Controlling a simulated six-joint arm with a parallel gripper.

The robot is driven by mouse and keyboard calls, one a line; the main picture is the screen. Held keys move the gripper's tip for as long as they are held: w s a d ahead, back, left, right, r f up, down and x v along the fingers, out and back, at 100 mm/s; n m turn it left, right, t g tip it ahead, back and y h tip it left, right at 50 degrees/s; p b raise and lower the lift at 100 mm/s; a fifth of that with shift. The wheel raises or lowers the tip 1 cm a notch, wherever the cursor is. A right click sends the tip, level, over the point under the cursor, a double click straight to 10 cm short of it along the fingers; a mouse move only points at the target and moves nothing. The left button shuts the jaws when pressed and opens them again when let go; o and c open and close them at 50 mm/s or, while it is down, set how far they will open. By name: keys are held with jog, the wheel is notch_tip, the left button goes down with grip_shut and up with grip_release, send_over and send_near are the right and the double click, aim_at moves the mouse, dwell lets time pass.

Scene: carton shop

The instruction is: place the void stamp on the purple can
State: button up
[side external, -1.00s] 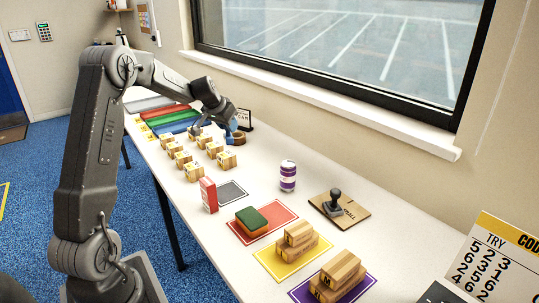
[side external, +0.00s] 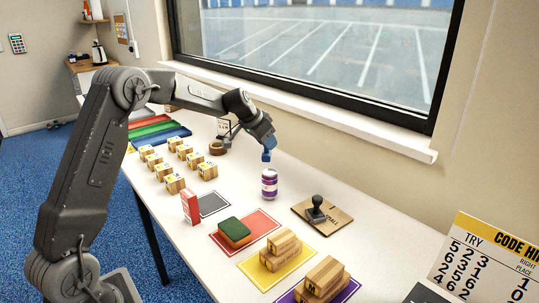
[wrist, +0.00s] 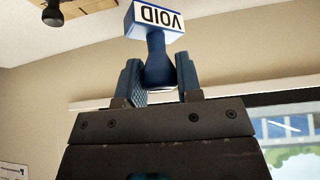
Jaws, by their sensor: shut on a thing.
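The void stamp (wrist: 157,22) is blue with a white face marked VOID, and its handle sits between my gripper's blue fingers in the wrist view. My gripper (wrist: 160,78) is shut on that handle. In the side view my gripper (side external: 265,143) hangs above the table, with the blue stamp (side external: 267,156) pointing down below it. The purple can (side external: 269,184), with a white band, stands upright on the white table, just below the stamp. A small gap seems to show between them.
A black stamp (side external: 316,211) rests on a cardboard piece (side external: 334,220) right of the can. A tape roll (side external: 217,148) lies behind, left of my gripper.

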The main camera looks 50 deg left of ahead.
aim_at(266, 149)
jog(key=shift+w+d+f, duration=0.35)
jog(key=shift+w, duration=0.05)
jog(key=shift+f, duration=1.95)
jog(key=shift+f, duration=0.15)
jog(key=o, duration=0.9)
jog(key=shift+o, duration=0.2)
